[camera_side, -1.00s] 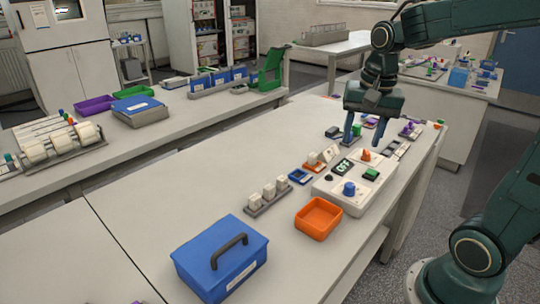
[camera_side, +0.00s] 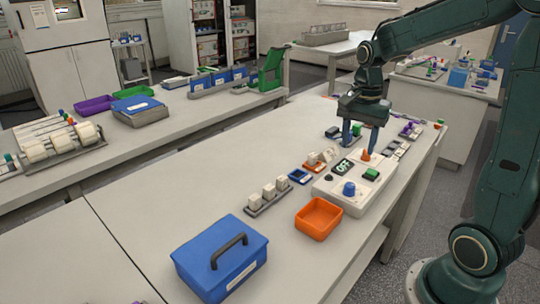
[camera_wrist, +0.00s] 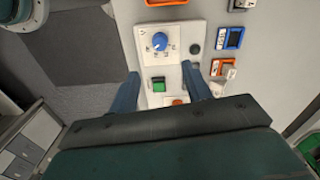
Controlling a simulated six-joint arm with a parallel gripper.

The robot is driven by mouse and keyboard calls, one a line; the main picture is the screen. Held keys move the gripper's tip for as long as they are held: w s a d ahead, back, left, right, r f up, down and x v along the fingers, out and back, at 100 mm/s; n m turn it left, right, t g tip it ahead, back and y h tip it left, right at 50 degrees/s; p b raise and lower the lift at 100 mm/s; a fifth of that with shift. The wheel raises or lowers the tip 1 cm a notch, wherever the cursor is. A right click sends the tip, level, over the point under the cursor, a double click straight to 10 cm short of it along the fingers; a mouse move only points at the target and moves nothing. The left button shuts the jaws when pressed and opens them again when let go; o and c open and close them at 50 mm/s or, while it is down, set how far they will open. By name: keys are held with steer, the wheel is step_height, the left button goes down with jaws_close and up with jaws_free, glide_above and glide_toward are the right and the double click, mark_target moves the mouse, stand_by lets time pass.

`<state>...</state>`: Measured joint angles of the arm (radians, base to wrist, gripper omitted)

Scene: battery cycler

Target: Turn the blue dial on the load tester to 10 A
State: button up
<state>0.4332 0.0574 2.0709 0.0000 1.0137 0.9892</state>
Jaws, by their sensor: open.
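A green button (camera_side: 371,174) and an orange knob (camera_side: 366,155) are farther along the box. My gripper (camera_side: 360,147) is open and empty above the orange knob end, its fingers (camera_wrist: 163,82) apart and away from the blue dial.
An orange tray (camera_side: 318,218) stands just in front of the tester. A blue case with a handle (camera_side: 219,258) sits nearer the camera. A rack of white blocks (camera_side: 267,197) and a small blue-rimmed tray (camera_side: 300,177) lie left of the tester.

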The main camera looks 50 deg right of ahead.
mark_target(350, 184)
step_height(350, 184, down, 12)
steer(key=shift+r, duration=0.1)
stand_by(0.5)
steer(key=c, duration=1)
